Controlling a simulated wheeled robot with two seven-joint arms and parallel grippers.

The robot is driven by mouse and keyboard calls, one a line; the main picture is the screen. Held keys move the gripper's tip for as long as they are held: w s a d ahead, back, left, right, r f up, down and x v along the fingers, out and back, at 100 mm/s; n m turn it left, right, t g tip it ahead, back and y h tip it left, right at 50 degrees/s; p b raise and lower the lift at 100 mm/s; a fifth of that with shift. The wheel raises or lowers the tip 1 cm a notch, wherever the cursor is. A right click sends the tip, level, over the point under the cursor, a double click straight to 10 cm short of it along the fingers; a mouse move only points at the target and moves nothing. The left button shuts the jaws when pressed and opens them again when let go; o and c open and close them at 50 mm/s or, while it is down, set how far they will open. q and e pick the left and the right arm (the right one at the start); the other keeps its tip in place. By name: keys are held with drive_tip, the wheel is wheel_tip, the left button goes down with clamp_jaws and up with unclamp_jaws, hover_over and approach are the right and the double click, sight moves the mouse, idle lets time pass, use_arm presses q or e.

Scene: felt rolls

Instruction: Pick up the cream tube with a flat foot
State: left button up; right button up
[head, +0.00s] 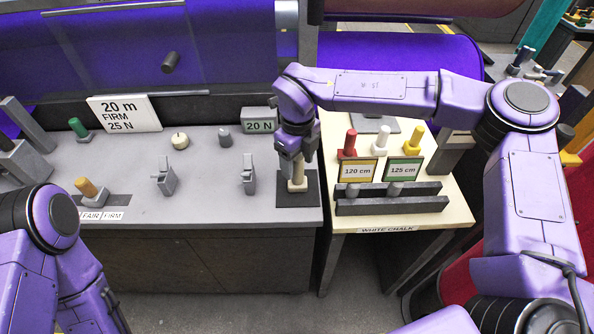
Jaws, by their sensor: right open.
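The cream tube (297,184) stands upright on a dark square pad (298,202) at the right end of the grey bench, its flat foot down on the pad. My right gripper (296,170) points down over it from above and is open. Its fingers are at the tube's upper part and hide the top. I cannot tell whether they touch it. My left arm shows at the bottom left, but its gripper is out of view.
The pale side table (455,215) to the right holds red (348,144), white (381,138) and yellow (413,138) pegs and a dark slotted rail (390,204). Two grey upright fixtures (248,176) (166,177) stand left of the pad. Bare bench lies between them.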

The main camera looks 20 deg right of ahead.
drive_tip(key=shift+s+f, duration=0.1)
drive_tip(key=shift+f, duration=0.65)
clamp_jaws()
drive_tip(key=shift+r, duration=0.1)
